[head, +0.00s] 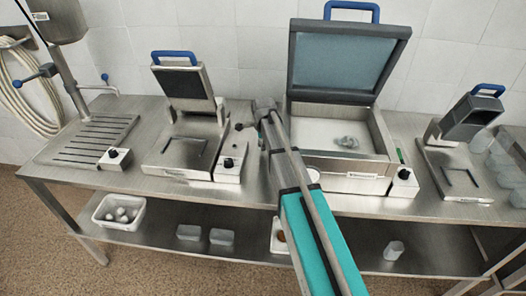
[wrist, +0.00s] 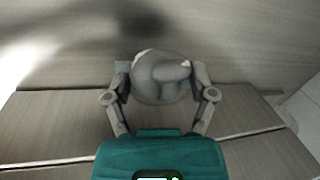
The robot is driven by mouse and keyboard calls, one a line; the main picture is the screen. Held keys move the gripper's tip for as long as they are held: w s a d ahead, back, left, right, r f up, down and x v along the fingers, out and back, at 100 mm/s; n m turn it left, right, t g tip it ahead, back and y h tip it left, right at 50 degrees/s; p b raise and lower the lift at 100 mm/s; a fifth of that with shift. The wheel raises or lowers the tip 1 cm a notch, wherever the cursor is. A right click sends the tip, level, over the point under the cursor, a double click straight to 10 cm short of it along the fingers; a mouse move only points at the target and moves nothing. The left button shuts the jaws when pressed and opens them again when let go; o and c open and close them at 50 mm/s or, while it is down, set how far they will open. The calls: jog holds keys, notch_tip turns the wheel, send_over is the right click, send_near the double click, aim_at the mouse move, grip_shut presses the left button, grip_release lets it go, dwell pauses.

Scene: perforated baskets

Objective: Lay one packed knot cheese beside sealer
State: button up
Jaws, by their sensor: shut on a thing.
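In the wrist view my gripper (wrist: 160,82) is shut on a pale grey, rounded knot cheese (wrist: 162,80), with one finger on each side of it. Whether it is wrapped is hard to tell. In the head view the gripper end is mostly hidden behind my arm, and the held cheese cannot be made out clearly. The large sealer (head: 345,185) stands on the steel table with its lid (head: 340,62) raised. A small grey knotted lump (head: 346,142) lies in its open chamber.
Smaller machines stand left (head: 185,150) and right (head: 455,165) of the sealer on the steel table (head: 75,170). A slotted drain plate (head: 90,138) is at far left. On the lower shelf are a white basket (head: 105,222) of pale lumps and several small packs (head: 221,237).

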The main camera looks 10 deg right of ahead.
aim_at(262, 154)
jog(key=shift+s+b+x, duration=0.2)
jog(key=shift+b+x, duration=0.75)
jog(key=shift+s+b+x, duration=0.2)
jog(key=shift+b+x, duration=0.7)
jog(key=shift+b, duration=0.05)
jog(key=shift+f, duration=0.2)
jog(key=o, duration=1)
jog(key=shift+a, duration=0.1)
jog(key=shift+o, duration=0.2)
jog(key=shift+r, duration=0.2)
jog(key=p+v, duration=1.1)
jog(key=v, duration=0.1)
jog(key=shift+p, duration=0.4)
